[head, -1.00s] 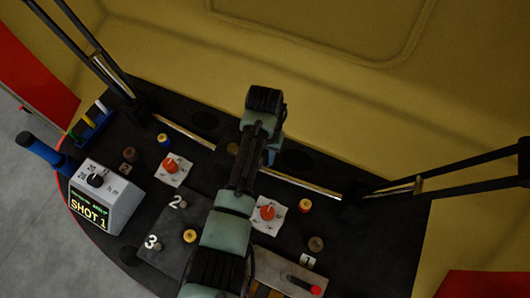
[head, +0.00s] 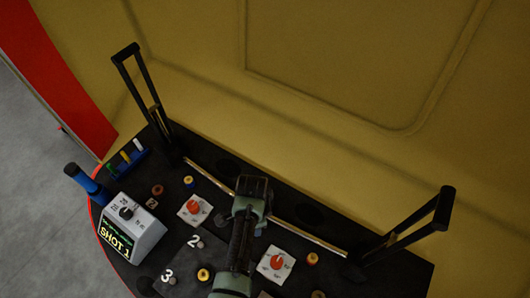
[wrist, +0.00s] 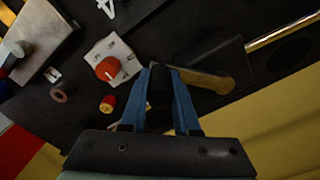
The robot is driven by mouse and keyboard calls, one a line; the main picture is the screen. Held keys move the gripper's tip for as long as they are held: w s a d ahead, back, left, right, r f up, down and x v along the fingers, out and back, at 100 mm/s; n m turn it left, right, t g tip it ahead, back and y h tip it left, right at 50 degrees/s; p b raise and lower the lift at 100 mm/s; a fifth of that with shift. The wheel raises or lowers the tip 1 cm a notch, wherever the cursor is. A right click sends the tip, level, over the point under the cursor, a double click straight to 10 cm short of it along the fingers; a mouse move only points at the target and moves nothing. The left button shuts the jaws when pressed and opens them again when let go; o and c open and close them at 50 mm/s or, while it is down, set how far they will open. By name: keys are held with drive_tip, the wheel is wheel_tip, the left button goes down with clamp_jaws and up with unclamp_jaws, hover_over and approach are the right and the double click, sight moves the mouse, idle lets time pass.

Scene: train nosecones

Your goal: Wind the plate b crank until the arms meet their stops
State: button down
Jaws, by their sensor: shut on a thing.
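My gripper (wrist: 160,72) has its blue fingers shut on the black grip (wrist: 159,90) of a crank. The crank's brass arm (wrist: 208,80) runs right from the grip, beside a dark block (wrist: 232,62). In the head view my gripper (head: 262,224) and wrist mostly hide the crank. Two black arms stand at the back of the dark deck: the left arm (head: 126,76) and the right arm (head: 410,240). Both lean outward and look clear of the yellow wall. I cannot make out their stops or a plate b label.
A polished rod (head: 209,176) runs between the arm bases. White plates with orange knobs (head: 194,208) (head: 276,261) flank my arm. A grey box with a "SHOT 1" screen (head: 117,237) and a blue cylinder (head: 82,180) stand at left. The yellow wall (head: 330,60) rises behind.

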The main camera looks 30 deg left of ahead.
drive_tip(key=shift+s+a+r+m+p, duration=0.15)
drive_tip(key=shift+s+a+m, duration=0.25)
drive_tip(key=shift+a+m, duration=0.5)
drive_tip(key=shift+s+a+f+m+p, duration=0.1)
drive_tip(key=shift+s+a+m+p, duration=0.2)
drive_tip(key=shift+a+m, duration=0.6)
drive_tip(key=shift+s+a+r+m+p, duration=0.1)
drive_tip(key=shift+s+a+m, duration=0.35)
drive_tip(key=shift+a+m, duration=0.4)
drive_tip(key=shift+a, duration=0.3)
drive_tip(key=c, duration=0.6)
unclamp_jaws()
drive_tip(key=shift+c, duration=0.2)
drive_tip(key=shift+d, duration=0.1)
drive_tip(key=shift+d, duration=0.1)
wheel_tip(320, 180, up, 13)
drive_tip(key=shift+p, duration=0.4)
